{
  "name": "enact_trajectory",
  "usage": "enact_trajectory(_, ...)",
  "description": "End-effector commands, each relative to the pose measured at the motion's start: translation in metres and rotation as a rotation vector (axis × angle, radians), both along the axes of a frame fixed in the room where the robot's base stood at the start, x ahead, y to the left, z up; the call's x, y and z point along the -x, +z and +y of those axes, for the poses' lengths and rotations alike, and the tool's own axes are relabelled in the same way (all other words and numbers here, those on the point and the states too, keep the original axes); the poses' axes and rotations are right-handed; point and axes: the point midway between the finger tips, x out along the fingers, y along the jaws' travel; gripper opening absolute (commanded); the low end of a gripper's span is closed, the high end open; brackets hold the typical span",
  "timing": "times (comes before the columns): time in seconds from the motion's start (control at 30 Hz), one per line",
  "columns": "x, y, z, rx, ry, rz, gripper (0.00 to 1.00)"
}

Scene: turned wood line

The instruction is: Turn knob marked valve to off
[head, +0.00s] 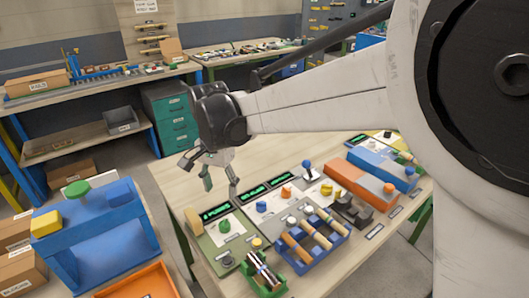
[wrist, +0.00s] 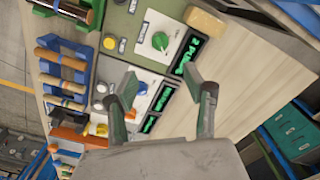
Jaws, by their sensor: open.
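The labels are too small for me to tell which one is marked valve. In the wrist view, the green knob (wrist: 160,41) sits beyond my fingers on a white plate beside a lit display (wrist: 187,52). My gripper (head: 220,188) is open and empty above the bench, behind the panels. In the wrist view my gripper (wrist: 160,82) has its fingers wide apart, touching no knob.
A green tray (head: 282,291) and a blue rack (head: 320,262) with wooden handles stand in front of the panels. A blue stand (head: 95,235) is at left. Blue-orange boxes (head: 357,182) lie at right.

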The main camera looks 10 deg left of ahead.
Motion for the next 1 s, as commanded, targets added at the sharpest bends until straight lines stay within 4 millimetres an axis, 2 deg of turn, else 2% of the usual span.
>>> enact_trajectory(0.17,0.000,-0.012,0.003,0.003,-0.001,0.003,0.47)
enact_trajectory(0.27,0.000,-0.027,0.002,0.003,-0.001,0.003,0.47)
enact_trajectory(0.6,0.000,-0.090,0.002,0.002,-0.001,0.002,0.47)
enact_trajectory(0.8,0.000,-0.120,0.002,0.002,-0.001,0.002,0.47)
enact_trajectory(1.0,0.000,-0.136,0.002,0.002,-0.001,0.002,0.47)
